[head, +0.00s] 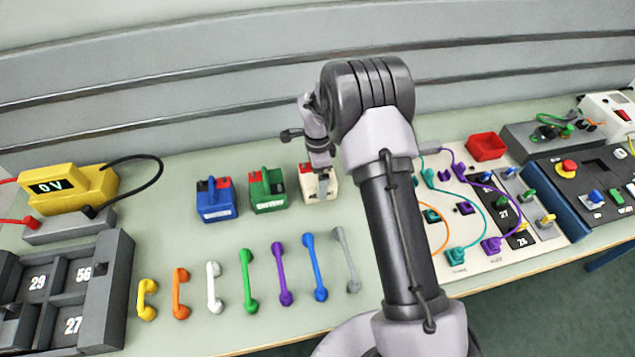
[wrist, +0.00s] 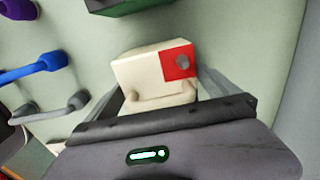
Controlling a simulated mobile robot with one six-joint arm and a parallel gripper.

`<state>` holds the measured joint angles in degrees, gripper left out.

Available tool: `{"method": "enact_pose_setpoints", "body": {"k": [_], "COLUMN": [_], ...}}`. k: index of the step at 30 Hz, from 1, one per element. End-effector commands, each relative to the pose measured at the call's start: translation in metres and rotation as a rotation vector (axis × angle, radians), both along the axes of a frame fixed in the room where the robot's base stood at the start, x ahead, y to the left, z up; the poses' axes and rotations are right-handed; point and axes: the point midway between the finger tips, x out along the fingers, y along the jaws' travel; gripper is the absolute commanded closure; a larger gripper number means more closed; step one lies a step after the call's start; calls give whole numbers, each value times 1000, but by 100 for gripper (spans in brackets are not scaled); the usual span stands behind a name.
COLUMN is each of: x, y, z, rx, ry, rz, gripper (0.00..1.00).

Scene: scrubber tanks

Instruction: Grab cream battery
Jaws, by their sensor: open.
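The cream battery (head: 331,189) stands on the table at the right end of a row of batteries, with a red patch on top. In the wrist view the cream battery (wrist: 137,73) shows its cream top, a red corner with a grey terminal, and a cream handle. My gripper (head: 322,186) is over it, pointing down. In the wrist view my gripper (wrist: 163,95) is open, with one finger on each side of the battery. I cannot tell whether the fingers touch it. My arm and gripper hide part of the battery in the head view.
A green battery (head: 267,191) and a blue battery (head: 216,200) stand to the left. A wired panel (head: 480,262) and a red box (head: 486,147) are to the right. A yellow meter (head: 68,190) stands at far left.

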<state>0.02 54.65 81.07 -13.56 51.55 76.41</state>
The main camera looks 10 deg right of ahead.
Motion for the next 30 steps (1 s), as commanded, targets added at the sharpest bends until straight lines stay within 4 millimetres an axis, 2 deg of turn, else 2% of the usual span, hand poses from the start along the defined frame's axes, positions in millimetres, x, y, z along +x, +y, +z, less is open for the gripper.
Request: {"method": "enact_pose_setpoints", "body": {"k": [2, 12, 15, 23, 30], "x": [0, 0, 1, 1, 1], "y": [0, 0, 0, 0, 0], "z": [1, 1, 2, 9, 63], "rx": [0, 0, 0, 0, 0], "ry": [0, 0, -3, -3, -5], "rz": [0, 0, 0, 1, 1], "gripper": [2, 69, 86, 86, 86]}}
